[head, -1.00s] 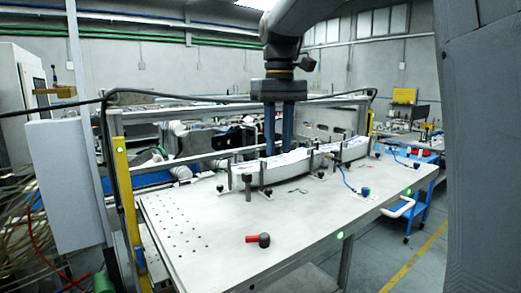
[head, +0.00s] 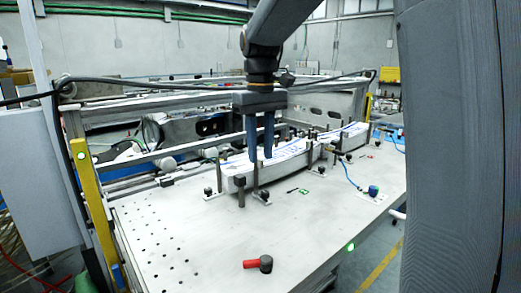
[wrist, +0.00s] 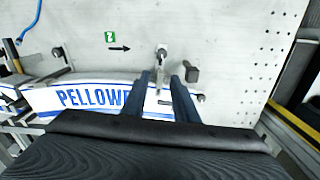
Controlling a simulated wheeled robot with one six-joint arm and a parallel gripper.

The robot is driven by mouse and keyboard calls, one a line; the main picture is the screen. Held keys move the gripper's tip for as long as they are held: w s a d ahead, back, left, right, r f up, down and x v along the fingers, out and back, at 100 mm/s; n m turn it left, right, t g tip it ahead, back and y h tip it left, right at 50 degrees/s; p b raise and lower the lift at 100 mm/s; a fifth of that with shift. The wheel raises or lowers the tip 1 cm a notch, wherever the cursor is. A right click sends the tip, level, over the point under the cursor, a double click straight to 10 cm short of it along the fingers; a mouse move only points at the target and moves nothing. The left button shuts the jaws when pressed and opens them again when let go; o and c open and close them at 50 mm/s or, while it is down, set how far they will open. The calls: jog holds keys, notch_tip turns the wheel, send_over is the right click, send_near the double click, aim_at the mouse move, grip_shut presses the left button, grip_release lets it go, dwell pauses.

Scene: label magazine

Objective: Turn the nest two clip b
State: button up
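In the wrist view, a small clip (wrist: 162,53) with a dark knob and pale body stands on the plate beside the white label stack (wrist: 88,99) with blue lettering. A black arrow (wrist: 119,48) beside a green "2" tag (wrist: 110,37) points towards it. My gripper (wrist: 164,75) is open, its two blue fingers apart, with the clip showing in line with the gap just past the tips. I see no contact with it. In the head view, my gripper (head: 260,158) points down over the near end of the stack (head: 285,159); the clip (head: 262,196) is below.
A dark block-like post (wrist: 191,72) stands close right of the fingers in the wrist view. A red-handled tool (head: 258,264) lies near the table's front edge. A blue cable (head: 349,180) and more clips lie farther right. The perforated left part of the table (head: 160,245) is clear.

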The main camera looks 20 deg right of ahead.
jog(key=shift+f, duration=0.8)
grip_shut()
jog(key=shift+n, duration=0.3)
jog(key=shift+w+d+n, duration=0.25)
jog(key=shift+w+n, duration=0.2)
jog(key=shift+n, duration=2.4)
jog(key=shift+w+d+n, duration=0.2)
jog(key=shift+w+n, duration=0.2)
jog(key=shift+n, duration=2.5)
jog(key=shift+w+d+n, duration=0.25)
jog(key=shift+w+n, duration=0.2)
jog(key=shift+n, duration=2.4)
